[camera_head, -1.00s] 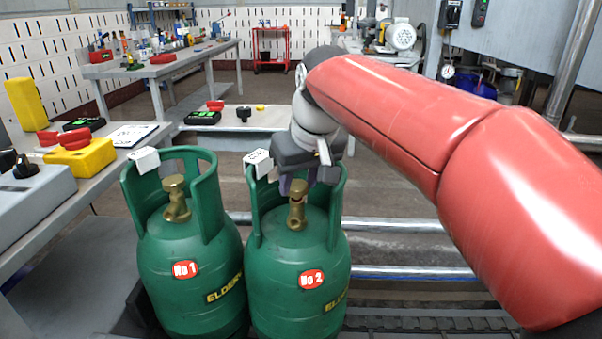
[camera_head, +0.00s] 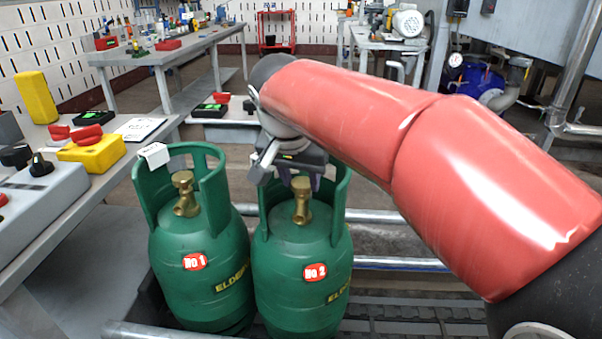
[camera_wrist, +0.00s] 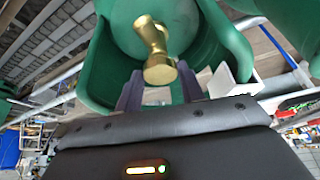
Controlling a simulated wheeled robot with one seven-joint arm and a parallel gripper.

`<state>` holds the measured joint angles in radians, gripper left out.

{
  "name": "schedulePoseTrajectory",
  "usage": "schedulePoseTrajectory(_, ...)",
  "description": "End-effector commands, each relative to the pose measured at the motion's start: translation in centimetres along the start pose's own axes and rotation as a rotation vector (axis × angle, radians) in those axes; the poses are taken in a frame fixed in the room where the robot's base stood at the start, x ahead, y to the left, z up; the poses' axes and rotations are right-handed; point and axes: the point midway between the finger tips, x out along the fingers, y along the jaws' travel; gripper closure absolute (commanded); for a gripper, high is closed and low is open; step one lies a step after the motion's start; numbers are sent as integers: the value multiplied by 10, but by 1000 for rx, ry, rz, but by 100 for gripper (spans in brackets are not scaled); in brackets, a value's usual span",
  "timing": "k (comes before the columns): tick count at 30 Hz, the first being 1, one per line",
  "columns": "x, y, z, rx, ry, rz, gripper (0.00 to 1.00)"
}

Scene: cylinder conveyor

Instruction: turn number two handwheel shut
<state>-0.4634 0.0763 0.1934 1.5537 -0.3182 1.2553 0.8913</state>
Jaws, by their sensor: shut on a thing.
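The number two cylinder (camera_head: 290,285) is green and upright, with a red and white "No 2" label. Its brass valve (camera_head: 302,208) stands inside the green collar and carries the brass handwheel on top. In the wrist view the handwheel (camera_wrist: 160,71) lies between the two grey fingers of my gripper (camera_wrist: 159,82), which are shut on it. In the head view my gripper (camera_head: 300,178) sits over the valve and hides part of the collar. The finger contact is partly hidden there.
The number one cylinder (camera_head: 197,290), with its own brass valve (camera_head: 184,197) and a white tag (camera_head: 154,154), stands close on the left. A bench with yellow and grey boxes is at the left. Rails and rollers run below at the right.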

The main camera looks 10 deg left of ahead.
Motion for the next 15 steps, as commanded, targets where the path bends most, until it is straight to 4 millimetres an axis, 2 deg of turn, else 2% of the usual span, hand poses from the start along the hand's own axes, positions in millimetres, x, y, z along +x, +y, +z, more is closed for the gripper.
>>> schedulePoseTrajectory(15, 0, -1, 0, 55, 0, 22, 84)
